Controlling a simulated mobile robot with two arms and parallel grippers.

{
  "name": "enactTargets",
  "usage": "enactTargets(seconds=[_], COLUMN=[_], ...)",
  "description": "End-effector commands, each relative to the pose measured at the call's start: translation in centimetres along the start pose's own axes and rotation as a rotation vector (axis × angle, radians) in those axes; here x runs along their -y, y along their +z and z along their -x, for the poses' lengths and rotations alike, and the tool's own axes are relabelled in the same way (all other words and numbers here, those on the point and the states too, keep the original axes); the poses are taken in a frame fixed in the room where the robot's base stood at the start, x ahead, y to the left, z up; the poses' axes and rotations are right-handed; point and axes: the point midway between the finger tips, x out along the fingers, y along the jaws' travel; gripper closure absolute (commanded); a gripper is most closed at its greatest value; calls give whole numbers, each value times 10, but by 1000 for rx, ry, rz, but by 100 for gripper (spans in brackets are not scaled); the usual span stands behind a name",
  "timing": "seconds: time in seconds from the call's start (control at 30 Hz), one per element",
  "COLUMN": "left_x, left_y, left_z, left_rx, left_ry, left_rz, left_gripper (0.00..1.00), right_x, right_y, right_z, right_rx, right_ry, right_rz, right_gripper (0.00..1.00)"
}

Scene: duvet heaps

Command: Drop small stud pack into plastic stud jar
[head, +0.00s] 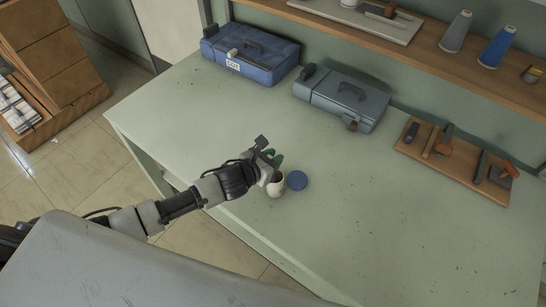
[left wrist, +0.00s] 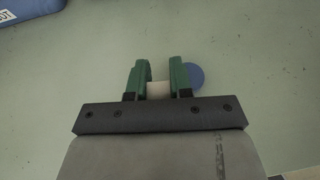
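The stud jar (head: 277,190) is a small pale pot with a dark open mouth, upright on the green bench. Its blue lid (head: 297,180) lies flat beside it, to the right; the lid also shows in the left wrist view (left wrist: 194,76). My left gripper (head: 279,158) is just above and behind the jar, partly covering it. In the left wrist view its two green fingers (left wrist: 160,68) stand apart, with bench showing between the tips. A pale patch (left wrist: 158,90) lower between them looks like the jar. I cannot make out the stud pack. My right gripper is out of view.
A blue toolbox (head: 251,53) and a grey toolbox (head: 342,99) stand at the back of the bench. A wooden board with tools (head: 456,163) lies at the right. A shelf (head: 450,62) with spools runs above. The bench front is clear.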

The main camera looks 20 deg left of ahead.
Motion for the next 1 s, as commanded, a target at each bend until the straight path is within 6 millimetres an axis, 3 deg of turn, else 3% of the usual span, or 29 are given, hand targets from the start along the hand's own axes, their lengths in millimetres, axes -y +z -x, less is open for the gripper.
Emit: enactTargets(seconds=[0.03,0.2,0.57,1.0], left_x=[0,0,-1,0], left_y=[0,0,-2,-3], left_z=[0,0,8,88], left_rx=[0,0,-2,-3], left_ry=[0,0,1,-1], left_rz=[0,0,-2,-2], left_gripper=[72,50,50,50], right_x=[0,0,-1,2], right_y=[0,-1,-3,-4], right_z=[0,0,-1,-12], right_rx=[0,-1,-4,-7], right_ry=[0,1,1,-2], right_rz=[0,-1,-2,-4], right_gripper=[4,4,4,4])
